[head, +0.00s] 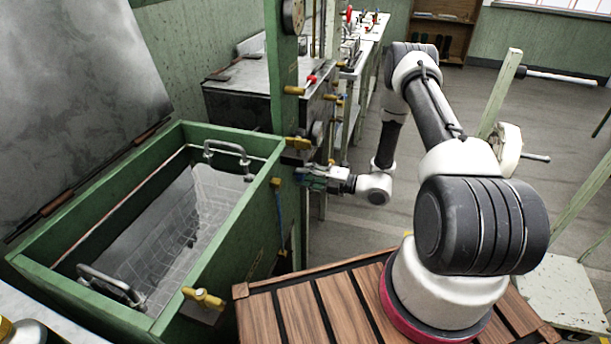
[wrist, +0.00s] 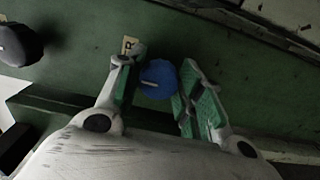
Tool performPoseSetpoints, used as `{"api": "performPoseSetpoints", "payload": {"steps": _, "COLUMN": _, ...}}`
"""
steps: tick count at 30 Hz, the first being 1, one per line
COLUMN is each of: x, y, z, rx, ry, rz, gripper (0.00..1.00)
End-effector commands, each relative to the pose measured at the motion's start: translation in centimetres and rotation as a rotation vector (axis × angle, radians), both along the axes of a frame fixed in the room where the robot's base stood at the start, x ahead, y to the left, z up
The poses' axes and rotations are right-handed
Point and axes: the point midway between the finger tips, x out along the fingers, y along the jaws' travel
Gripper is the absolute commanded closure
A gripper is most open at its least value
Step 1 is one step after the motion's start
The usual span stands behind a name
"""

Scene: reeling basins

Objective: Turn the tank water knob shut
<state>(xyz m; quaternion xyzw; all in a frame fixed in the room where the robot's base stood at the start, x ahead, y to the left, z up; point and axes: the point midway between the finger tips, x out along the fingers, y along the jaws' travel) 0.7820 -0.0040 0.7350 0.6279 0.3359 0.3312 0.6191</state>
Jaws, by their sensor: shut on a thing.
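A round blue knob (wrist: 157,79) with a short white pointer line sits on a green panel in the wrist view. The pointer lies nearly level in that picture. My gripper (wrist: 160,82) has its two green-padded fingers on either side of the knob and is shut on it. In the head view my gripper (head: 310,178) reaches to the green frame at the right end of the open green tank (head: 185,270). The knob cannot be made out there. I cannot tell from its mark whether the water is on or off.
A small tag marked R (wrist: 129,45) is beside the knob, and a dark knob (wrist: 19,45) is at the left. The tank holds a wire basket (head: 200,215). Brass valves (head: 203,298) stick out from its front. A slatted wooden platform (head: 290,310) lies below.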

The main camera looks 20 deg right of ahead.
Motion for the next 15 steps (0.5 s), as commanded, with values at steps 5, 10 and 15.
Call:
{"api": "performPoseSetpoints", "payload": {"steps": 5, "x": 0.07, "y": -0.13, "z": -0.04, "rx": 0.000, "ry": 0.002, "rz": -0.004, "gripper": 0.87}}
{"api": "performPoseSetpoints", "payload": {"steps": 10, "x": 0.07, "y": -0.13, "z": -0.04, "rx": 0.000, "ry": 0.001, "rz": -0.004, "gripper": 0.60}}
{"api": "performPoseSetpoints", "payload": {"steps": 15, "x": 0.05, "y": -0.09, "z": -0.03, "rx": 0.000, "ry": 0.001, "rz": -0.003, "gripper": 0.42}}
